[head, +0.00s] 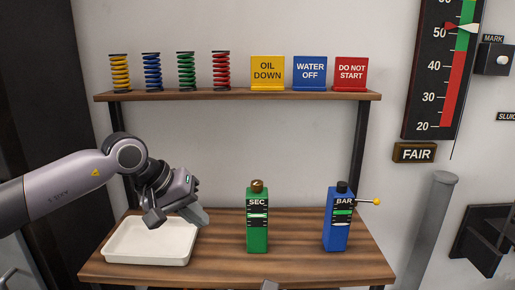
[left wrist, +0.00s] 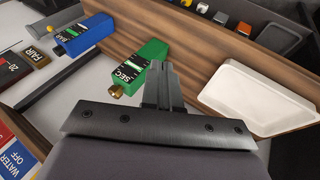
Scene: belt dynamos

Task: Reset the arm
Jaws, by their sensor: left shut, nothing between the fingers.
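My left arm comes in from the left in the head view. Its gripper (head: 202,218) hangs above the lower wooden shelf, by the right end of the white tray (head: 150,256). The gripper is shut and empty; its closed fingers also show in the left wrist view (left wrist: 168,85). The green SEC unit (head: 257,232) stands upright to the right of the gripper, apart from it. The green unit (left wrist: 150,58) and the tray (left wrist: 255,98) flank the fingers in the left wrist view.
A blue BAR unit (head: 337,232) with a yellow-knobbed lever stands at the right. The upper shelf (head: 230,95) holds several coloured springs and the signs OIL DOWN (head: 267,70), WATER OFF (head: 310,71) and DO NOT START (head: 351,72). A gauge (head: 438,70) hangs at the right.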

